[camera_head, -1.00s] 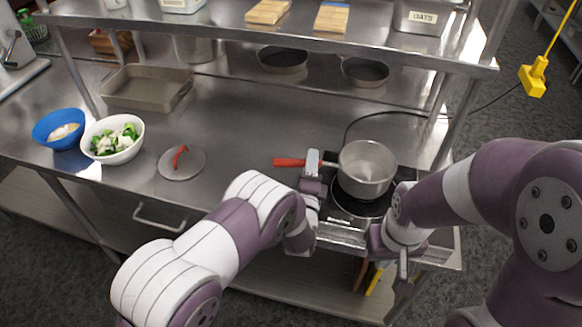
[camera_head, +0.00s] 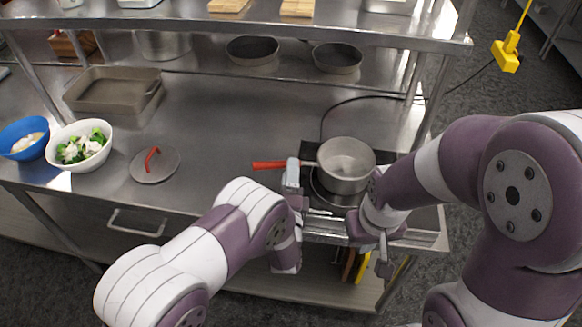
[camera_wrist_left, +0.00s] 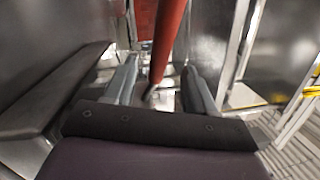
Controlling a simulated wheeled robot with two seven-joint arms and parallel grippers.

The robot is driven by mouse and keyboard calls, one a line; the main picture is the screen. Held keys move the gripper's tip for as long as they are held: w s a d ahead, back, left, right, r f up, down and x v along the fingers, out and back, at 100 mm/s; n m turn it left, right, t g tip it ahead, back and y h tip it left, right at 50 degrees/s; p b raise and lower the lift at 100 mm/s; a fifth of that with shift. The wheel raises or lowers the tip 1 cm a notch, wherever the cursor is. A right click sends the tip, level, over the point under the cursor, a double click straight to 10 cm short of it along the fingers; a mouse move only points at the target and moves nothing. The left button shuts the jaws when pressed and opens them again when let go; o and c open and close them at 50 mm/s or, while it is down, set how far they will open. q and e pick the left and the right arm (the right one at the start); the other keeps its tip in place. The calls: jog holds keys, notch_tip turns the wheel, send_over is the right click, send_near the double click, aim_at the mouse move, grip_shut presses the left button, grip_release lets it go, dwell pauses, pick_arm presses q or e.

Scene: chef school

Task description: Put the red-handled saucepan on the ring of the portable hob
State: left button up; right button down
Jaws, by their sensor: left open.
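The steel saucepan (camera_head: 346,168) with a red handle (camera_head: 268,165) is upright over the black portable hob (camera_head: 310,150). The handle points left. The front of the ring (camera_head: 325,198) shows below the pan; the rest is hidden, so I cannot tell if the pan is centred or fully resting on it. My left gripper (camera_head: 292,174) is at the handle, near the pan. In the left wrist view the red handle (camera_wrist_left: 170,38) runs between its two open fingers (camera_wrist_left: 158,88), with gaps visible beside it. My right gripper (camera_head: 382,255) is at the counter's front edge, its fingers unclear.
A lid with a red handle (camera_head: 155,168), a white bowl of vegetables (camera_head: 66,165) and a blue bowl (camera_head: 10,150) stand left. A baking tin (camera_head: 85,93) and two dark pans (camera_head: 252,50) are behind. A shelf (camera_head: 300,32) overhangs the back. The counter between lid and hob is clear.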

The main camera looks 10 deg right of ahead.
pick_arm(q)
jog(key=b+v, duration=0.1)
jog(key=v, duration=0.8)
jog(key=w+a+r+n+g+y, duration=0.1)
jog(key=w+a+n+g+y, duration=0.15)
jog(key=a+n+g, duration=0.95)
jog(key=s+a+r+n+g, duration=0.1)
jog(key=s+a+n+g, duration=0.2)
jog(key=s+a+n, duration=0.2)
jog(key=s+a+r+n+g, duration=0.2)
jog(key=s+a+n, duration=0.3)
jog(key=s, duration=0.6)
jog(key=shift+s+a+r+g+y, duration=0.3)
jog(key=shift+a+g+y, duration=0.15)
jog(key=shift+a+g, duration=0.1)
jog(key=shift+s, duration=0.1)
